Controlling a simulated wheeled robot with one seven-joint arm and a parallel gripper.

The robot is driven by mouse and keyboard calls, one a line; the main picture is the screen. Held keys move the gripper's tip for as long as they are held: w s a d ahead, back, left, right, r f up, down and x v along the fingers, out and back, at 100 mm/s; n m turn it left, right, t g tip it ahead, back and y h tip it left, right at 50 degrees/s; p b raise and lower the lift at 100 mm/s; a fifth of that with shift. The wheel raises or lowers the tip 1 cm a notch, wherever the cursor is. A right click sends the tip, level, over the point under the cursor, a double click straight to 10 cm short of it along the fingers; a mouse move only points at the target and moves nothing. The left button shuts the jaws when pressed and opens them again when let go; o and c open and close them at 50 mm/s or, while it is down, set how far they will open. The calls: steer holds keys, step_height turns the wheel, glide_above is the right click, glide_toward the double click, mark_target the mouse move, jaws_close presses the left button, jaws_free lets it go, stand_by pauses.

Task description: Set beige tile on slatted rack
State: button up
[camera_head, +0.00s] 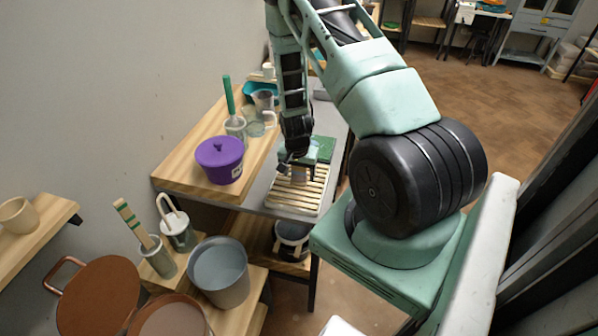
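The slatted rack (292,199), made of pale wooden slats, lies on the grey part of the worktable. My gripper (293,169) points down at the rack's far end, at or just above the slats. The fingers are small and dark, and my arm partly covers them, so I cannot tell whether they are open or shut. I cannot make out the beige tile clearly; it may be hidden at the gripper or blend with the pale slats.
A green board (325,148) lies just behind the rack. A glass jug (262,122) and a cup with a green-handled tool (235,127) stand farther back. Buckets (219,270) stand low in front.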

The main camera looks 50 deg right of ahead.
mark_target(297, 184)
steer(key=shift+r, duration=0.1)
steer(key=shift+r, duration=0.2)
step_height(297, 184, up, 12)
steer(key=a+f+b, duration=0.1)
steer(key=a+b, duration=0.1)
steer(key=b, duration=0.1)
steer(key=s+a+r+n+y, duration=0.1)
steer(key=a+r+n, duration=0.3)
steer(key=a, duration=0.5)
steer(key=a+r+n+y, duration=0.1)
steer(key=a+r+n, duration=0.2)
steer(key=a, duration=0.6)
steer(key=s+a+r+n+y, duration=0.1)
steer(key=a+r+n, duration=0.3)
steer(key=a, duration=0.6)
steer(key=s+a+r+n, duration=0.3)
steer(key=s+a+n, duration=0.2)
steer(key=s, duration=0.2)
steer(key=s+a+r+n, duration=0.3)
steer(key=s+a+n, duration=0.2)
steer(key=s, duration=0.3)
steer(key=shift+a+g+h, duration=0.3)
steer(key=shift+g+h, duration=0.1)
steer(key=shift+r, duration=0.1)
